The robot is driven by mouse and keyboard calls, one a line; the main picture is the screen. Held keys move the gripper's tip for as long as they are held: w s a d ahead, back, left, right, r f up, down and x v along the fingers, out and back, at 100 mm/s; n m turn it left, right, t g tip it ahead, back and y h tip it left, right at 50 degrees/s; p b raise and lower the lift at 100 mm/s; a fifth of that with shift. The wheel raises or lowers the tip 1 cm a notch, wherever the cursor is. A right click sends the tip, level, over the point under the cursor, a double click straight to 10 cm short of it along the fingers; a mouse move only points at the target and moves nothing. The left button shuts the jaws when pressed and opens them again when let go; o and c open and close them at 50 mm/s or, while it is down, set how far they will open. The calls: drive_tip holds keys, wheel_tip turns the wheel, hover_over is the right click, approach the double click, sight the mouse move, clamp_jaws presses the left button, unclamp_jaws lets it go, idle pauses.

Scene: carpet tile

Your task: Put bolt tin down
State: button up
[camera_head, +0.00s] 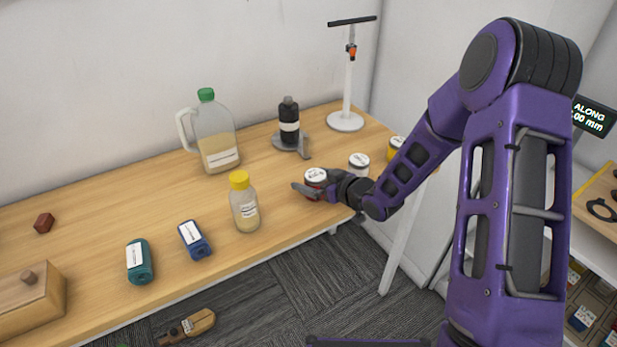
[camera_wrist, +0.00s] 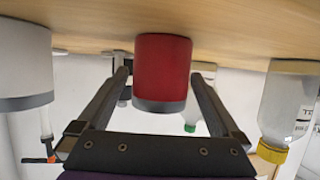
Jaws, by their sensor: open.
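A red tin (camera_head: 314,194) with a white-labelled lid stands upright on the wooden table near its front edge; I cannot read the label. My gripper (camera_head: 318,188) is low at the tin, with one finger showing on its left. In the wrist view, which is upside down, the red tin (camera_wrist: 163,70) sits between the two spread fingers of my gripper (camera_wrist: 160,76). The fingers are open, with a gap on each side of the tin. Its base appears to rest on the table.
A white tin (camera_head: 359,165) and a yellow tin (camera_head: 394,150) stand to the right, close to my wrist. A yellow-capped bottle (camera_head: 245,209) stands left. A black bottle (camera_head: 289,122), a jug (camera_head: 216,140) and a T-handled stand (camera_head: 346,121) are behind.

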drive_tip(key=p+v, duration=0.1)
drive_tip(key=v, duration=0.9)
drive_tip(key=shift+w, duration=0.1)
